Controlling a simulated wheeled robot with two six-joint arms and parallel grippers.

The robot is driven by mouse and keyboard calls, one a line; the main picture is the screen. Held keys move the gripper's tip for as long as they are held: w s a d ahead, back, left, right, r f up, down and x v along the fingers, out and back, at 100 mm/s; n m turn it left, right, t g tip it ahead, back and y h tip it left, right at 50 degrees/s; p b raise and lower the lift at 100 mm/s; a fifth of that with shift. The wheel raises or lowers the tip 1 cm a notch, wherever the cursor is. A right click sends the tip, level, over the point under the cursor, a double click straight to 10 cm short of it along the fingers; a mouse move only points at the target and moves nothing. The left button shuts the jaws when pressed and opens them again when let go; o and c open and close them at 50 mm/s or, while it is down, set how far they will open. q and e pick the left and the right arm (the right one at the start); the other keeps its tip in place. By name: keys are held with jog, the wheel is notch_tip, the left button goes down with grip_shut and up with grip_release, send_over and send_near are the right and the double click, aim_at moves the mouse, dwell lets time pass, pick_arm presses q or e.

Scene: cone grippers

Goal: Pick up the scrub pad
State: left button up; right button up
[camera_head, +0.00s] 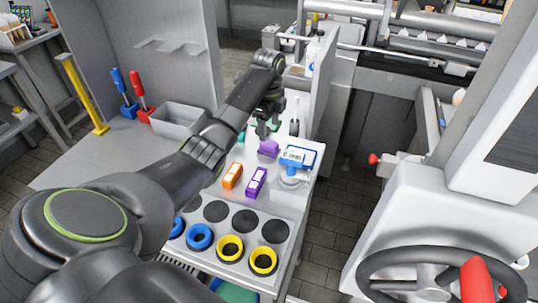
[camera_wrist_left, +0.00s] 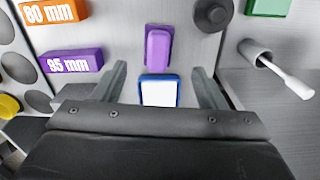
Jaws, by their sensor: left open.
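A purple block with a raised grip on a flat base (camera_head: 268,148) lies on the grey worktop; it looks most like the scrub pad, but I cannot be certain. It also shows in the left wrist view (camera_wrist_left: 158,47), ahead of and between the fingers. My left gripper (camera_head: 268,130) hangs open and empty over the worktop near this purple block, apart from it. In the left wrist view its two fingers (camera_wrist_left: 158,70) stand wide apart. My right gripper is out of view.
A blue-framed device with a white face (camera_head: 300,156) stands close right of the purple block. Orange (camera_head: 232,176) and purple (camera_head: 256,182) labelled blocks lie nearer me, before blue and yellow rings (camera_head: 231,248).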

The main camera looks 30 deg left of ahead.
aim_at(269, 142)
pick_arm(q)
jog(key=f+p, duration=0.1)
jog(key=f, duration=0.2)
jog(key=f+p, duration=0.1)
jog(key=f, duration=0.2)
jog(key=shift+s+f, duration=0.2)
jog(key=shift+f, duration=0.5)
jog(key=shift+c, duration=0.3)
jog(key=c, duration=1)
jog(key=shift+r, duration=0.1)
